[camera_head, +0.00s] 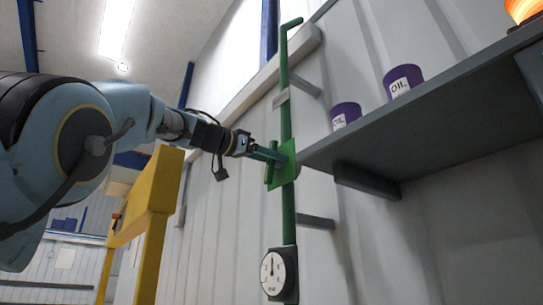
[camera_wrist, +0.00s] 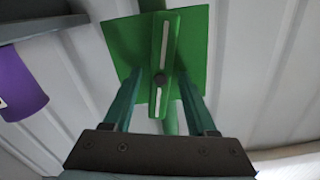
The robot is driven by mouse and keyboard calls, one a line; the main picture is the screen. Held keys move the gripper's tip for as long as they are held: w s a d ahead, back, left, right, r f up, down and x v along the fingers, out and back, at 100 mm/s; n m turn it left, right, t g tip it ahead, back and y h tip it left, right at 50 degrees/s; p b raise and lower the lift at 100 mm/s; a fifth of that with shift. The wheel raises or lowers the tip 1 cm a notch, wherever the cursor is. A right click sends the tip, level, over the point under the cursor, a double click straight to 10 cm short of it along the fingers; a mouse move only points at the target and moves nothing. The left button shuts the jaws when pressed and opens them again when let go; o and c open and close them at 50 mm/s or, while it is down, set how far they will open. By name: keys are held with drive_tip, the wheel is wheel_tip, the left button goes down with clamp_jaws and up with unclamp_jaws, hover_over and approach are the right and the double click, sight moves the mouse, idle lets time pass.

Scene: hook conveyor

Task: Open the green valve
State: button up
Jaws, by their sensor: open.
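The green valve (camera_head: 284,172) is a square plate on a vertical green pipe (camera_head: 289,215) along the wall. In the wrist view the plate (camera_wrist: 198,40) fills the upper middle, with a narrow green handle (camera_wrist: 158,95) bearing white marks and a dark centre pivot. The handle runs roughly up and down in that view. My gripper (camera_head: 272,154) is at the valve. In the wrist view its two teal fingers (camera_wrist: 160,85) are open, one on each side of the handle, with visible gaps. Whether the fingertips touch the plate cannot be told.
A grey shelf (camera_head: 440,115) juts out right of the valve, with purple oil cans (camera_head: 402,81) (camera_head: 345,115) on it. A round gauge (camera_head: 278,273) sits low on the pipe. A yellow frame (camera_head: 155,215) stands at left. A purple can (camera_wrist: 20,82) shows in the wrist view.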

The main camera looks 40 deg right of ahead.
clamp_jaws()
idle(0.4)
